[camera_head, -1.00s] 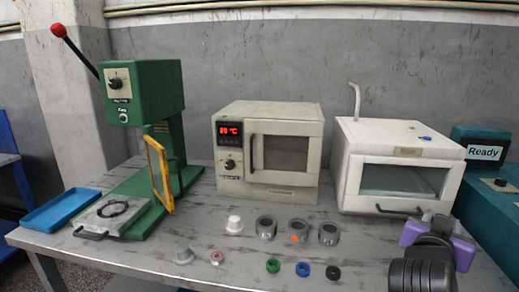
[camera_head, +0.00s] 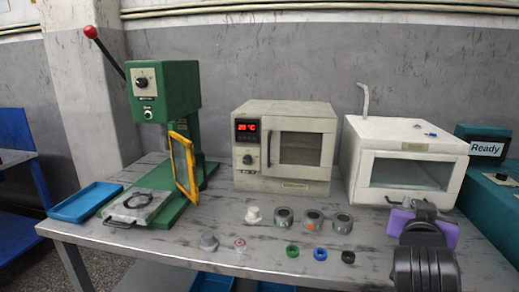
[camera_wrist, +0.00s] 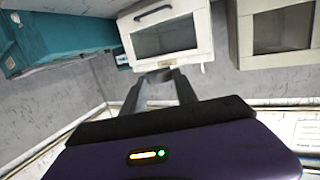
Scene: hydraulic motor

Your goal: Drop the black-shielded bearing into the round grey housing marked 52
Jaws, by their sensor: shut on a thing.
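A small black ring-shaped part (camera_head: 348,257), which looks like the black-shielded bearing, lies on the table at the right end of the front row. Behind it stand three round grey housings: left (camera_head: 284,217), middle with an orange mark (camera_head: 312,221), and right (camera_head: 343,223). The number 52 is not readable on any of them. My gripper (camera_head: 426,207), purple and black, is up at the right, in front of the white cabinet and clear of these parts. In the wrist view its fingers (camera_wrist: 163,82) point towards the cabinet. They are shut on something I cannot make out.
A green bearing (camera_head: 292,251) and a blue one (camera_head: 320,254) lie beside the black one. Small white, grey and reddish parts lie further left. The green press (camera_head: 165,90), oven (camera_head: 285,183) and white cabinet (camera_head: 375,200) line the back. The table's front edge is close.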

